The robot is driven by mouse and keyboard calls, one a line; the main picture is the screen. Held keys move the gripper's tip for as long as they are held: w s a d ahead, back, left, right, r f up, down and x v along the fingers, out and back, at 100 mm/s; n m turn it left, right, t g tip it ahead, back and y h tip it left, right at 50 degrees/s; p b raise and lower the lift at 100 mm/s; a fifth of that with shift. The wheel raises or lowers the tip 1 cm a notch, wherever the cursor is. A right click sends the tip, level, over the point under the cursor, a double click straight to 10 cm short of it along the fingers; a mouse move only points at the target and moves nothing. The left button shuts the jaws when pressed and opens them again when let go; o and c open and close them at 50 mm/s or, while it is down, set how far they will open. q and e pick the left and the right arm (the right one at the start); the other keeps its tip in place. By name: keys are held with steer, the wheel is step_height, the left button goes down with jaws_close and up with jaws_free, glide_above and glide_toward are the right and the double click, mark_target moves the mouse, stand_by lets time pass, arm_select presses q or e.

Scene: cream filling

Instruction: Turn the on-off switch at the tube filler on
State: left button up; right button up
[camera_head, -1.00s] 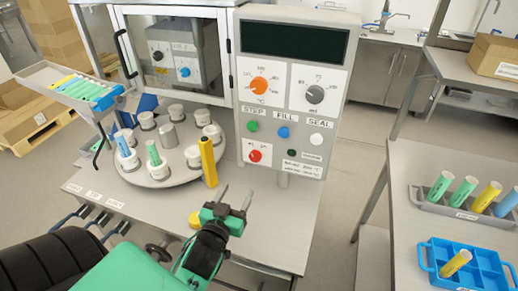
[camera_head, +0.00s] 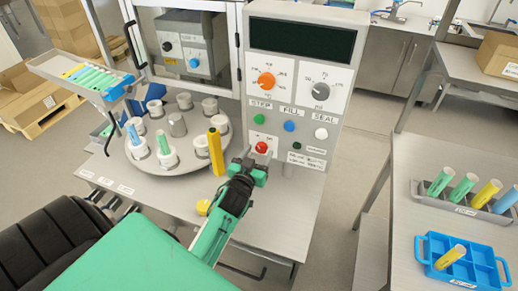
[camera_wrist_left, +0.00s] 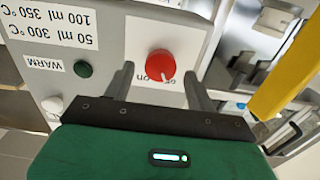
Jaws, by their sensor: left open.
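The tube filler's control panel (camera_head: 300,65) stands in the middle of the head view. Its red on-off switch (camera_head: 262,147) is a round knob on a white plate at the panel's lower left. In the wrist view the red switch (camera_wrist_left: 160,65) has a pale pointer mark and shows between my two fingers. My left gripper (camera_head: 260,157) is open in front of the switch, one finger to each side, apart from the knob as far as I can tell. The label beside it is partly hidden by the fingers. My right gripper is not in view.
A green button (camera_head: 259,119), a blue button (camera_head: 289,126) and a white button (camera_head: 321,133) sit just above. A blue rack (camera_head: 428,262) is on the right table.

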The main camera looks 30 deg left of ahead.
arm_select(q)
steer(key=shift+w+a, duration=0.15)
steer(key=shift+w, duration=0.4)
steer(key=c, duration=1)
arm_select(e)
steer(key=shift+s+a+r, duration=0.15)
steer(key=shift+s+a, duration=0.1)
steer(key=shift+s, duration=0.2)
